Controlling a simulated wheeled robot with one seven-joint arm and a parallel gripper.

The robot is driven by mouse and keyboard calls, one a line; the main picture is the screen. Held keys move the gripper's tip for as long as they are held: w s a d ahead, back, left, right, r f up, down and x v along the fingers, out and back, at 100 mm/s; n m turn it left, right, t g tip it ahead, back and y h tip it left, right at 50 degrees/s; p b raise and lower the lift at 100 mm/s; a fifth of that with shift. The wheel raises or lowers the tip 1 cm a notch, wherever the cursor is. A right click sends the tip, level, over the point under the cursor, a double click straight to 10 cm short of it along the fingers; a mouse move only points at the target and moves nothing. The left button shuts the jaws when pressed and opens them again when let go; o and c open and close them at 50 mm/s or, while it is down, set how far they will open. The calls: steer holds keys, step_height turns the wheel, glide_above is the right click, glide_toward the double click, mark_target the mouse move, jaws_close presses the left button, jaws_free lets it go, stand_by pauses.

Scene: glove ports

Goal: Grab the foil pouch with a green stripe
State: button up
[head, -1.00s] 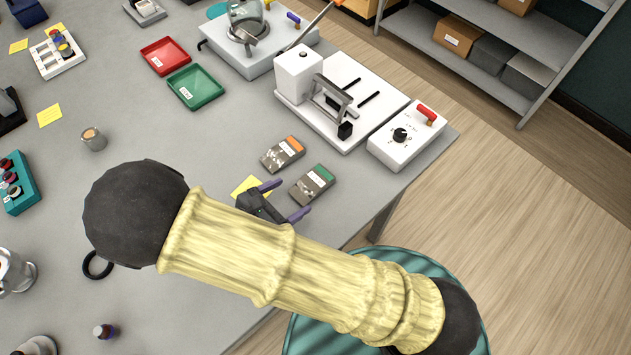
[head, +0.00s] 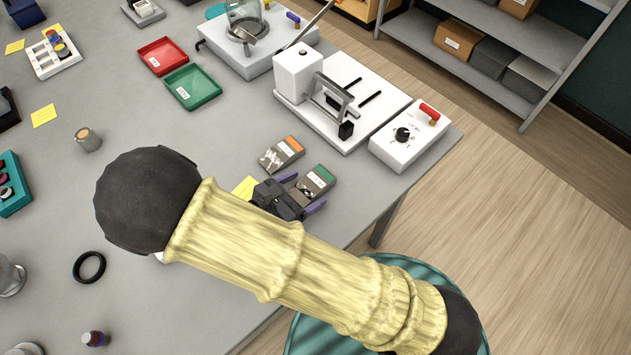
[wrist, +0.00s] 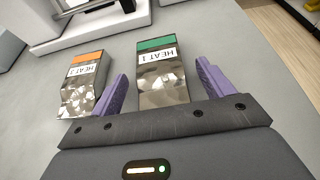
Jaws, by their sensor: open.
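The foil pouch with a green stripe (head: 316,183) lies flat on the grey table. In the wrist view this pouch (wrist: 162,75) has a white label and sits between the two purple fingers of my gripper (wrist: 163,88). My gripper is open, with a finger on each side of the pouch and a visible gap on the right. In the head view my gripper (head: 298,193) is at the near end of the pouch. A similar foil pouch with an orange stripe (head: 282,154) lies to its left, and it also shows in the wrist view (wrist: 82,86), close beside the left finger.
A white sealing machine (head: 345,105) and a white control box (head: 409,138) stand beyond the pouches. A yellow note (head: 245,187) lies left of my gripper. Red (head: 162,56) and green (head: 193,88) trays lie farther back. The table's right edge is close.

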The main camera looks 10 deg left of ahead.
mark_target(302, 194)
steer(key=c, duration=1.1)
step_height(302, 194, up, 10)
